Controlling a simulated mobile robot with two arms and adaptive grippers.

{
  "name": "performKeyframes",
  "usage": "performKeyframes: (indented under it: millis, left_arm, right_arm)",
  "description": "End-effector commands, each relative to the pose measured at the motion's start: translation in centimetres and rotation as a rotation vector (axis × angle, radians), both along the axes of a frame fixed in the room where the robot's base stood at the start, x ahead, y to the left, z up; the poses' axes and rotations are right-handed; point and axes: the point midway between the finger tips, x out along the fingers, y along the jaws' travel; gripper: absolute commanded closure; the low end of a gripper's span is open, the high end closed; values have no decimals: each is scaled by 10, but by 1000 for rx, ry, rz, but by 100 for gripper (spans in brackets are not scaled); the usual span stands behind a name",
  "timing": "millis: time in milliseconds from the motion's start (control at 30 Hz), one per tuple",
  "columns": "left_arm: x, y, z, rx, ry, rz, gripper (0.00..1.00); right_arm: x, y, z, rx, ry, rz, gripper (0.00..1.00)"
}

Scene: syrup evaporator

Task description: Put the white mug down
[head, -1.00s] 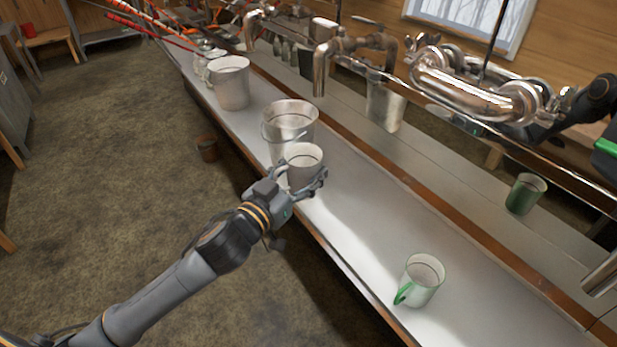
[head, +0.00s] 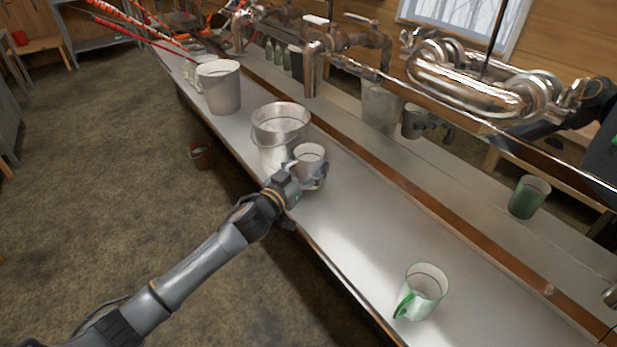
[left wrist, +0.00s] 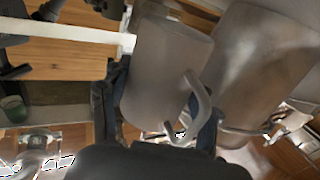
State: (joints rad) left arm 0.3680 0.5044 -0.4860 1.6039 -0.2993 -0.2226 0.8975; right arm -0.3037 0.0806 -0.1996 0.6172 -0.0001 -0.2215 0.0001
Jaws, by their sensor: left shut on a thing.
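In the head view my left gripper (head: 312,180) is shut on the white mug (head: 309,158), which is upright at the counter (head: 350,225), just right of a metal bucket (head: 281,128). I cannot tell whether the mug's base touches the counter; the fingers hide its lower part. In the left wrist view the mug (left wrist: 160,75) sits between the dark fingers of my left gripper (left wrist: 160,110), its handle (left wrist: 197,108) facing the camera. My right gripper does not show clearly; part of my right arm is at the right edge.
A white mug with a green handle (head: 424,287) stands on the near counter. A large white pot (head: 218,88) stands farther left. A green cup (head: 528,196) is on the far surface. Metal pipes (head: 480,88) run above. The counter between the two mugs is clear.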

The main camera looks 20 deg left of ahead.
Motion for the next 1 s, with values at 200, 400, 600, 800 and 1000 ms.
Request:
performKeyframes:
  millis: [200, 400, 600, 800, 1000]
  left_arm:
    - [6, 1, -26, -3, 2, 0, 73]
    - [6, 1, -37, -1, -2, -1, 73]
    - [6, 1, -37, -1, -2, -1, 73]
    - [6, 2, -40, 0, 0, -1, 24]
    - [6, 2, -40, 0, 0, -1, 15]
  right_arm:
    - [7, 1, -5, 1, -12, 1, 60]
    - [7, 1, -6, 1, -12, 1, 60]
    - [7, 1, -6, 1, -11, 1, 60]
    - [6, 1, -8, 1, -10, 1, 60]
    - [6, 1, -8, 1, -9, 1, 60]
